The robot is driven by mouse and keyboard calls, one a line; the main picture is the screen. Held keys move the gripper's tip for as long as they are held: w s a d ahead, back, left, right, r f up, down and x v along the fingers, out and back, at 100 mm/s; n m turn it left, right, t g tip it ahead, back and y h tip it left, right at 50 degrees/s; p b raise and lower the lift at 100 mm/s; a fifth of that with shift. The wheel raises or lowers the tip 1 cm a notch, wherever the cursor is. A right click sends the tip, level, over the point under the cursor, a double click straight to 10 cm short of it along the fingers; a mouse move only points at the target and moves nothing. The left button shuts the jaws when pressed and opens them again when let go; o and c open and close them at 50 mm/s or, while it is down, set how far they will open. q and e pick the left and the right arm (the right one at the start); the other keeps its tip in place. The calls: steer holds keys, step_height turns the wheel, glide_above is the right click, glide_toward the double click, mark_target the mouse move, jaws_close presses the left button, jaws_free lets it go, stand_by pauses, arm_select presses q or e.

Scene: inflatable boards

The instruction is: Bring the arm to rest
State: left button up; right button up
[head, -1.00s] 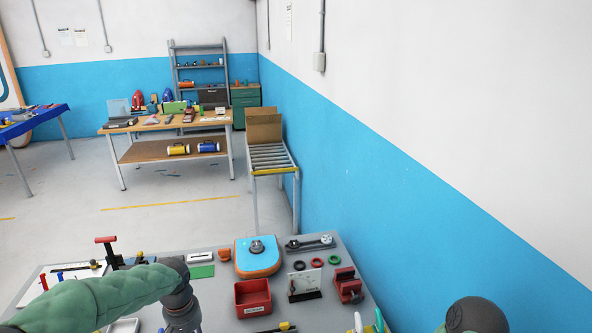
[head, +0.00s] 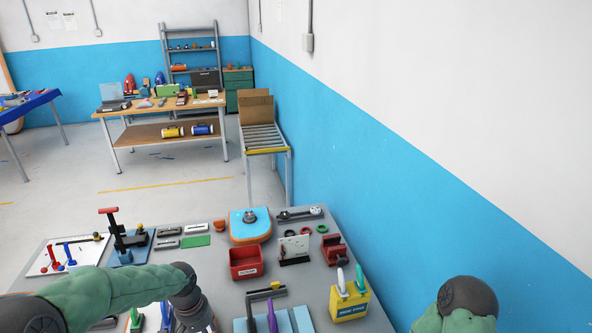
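My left arm comes in from the left over the near left part of the grey table (head: 205,265). Its wrist bends down near the table's front, and the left gripper's fingers are not clearly shown at the bottom edge. My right arm shows only as a rounded green and dark link at the bottom right, off the table's right side. The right gripper is out of view. Neither arm is seen holding anything.
A blue wall (head: 400,200) runs along the right.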

arm_select(q)
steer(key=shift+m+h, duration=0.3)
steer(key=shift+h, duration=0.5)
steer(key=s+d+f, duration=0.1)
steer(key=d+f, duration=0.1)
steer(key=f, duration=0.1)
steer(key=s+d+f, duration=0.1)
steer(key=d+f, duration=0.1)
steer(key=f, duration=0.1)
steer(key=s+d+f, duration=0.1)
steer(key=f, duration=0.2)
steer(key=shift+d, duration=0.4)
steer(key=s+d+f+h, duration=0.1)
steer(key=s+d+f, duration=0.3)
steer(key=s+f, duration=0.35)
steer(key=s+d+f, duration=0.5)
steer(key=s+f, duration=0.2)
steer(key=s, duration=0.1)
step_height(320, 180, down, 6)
steer(key=b, duration=0.6)
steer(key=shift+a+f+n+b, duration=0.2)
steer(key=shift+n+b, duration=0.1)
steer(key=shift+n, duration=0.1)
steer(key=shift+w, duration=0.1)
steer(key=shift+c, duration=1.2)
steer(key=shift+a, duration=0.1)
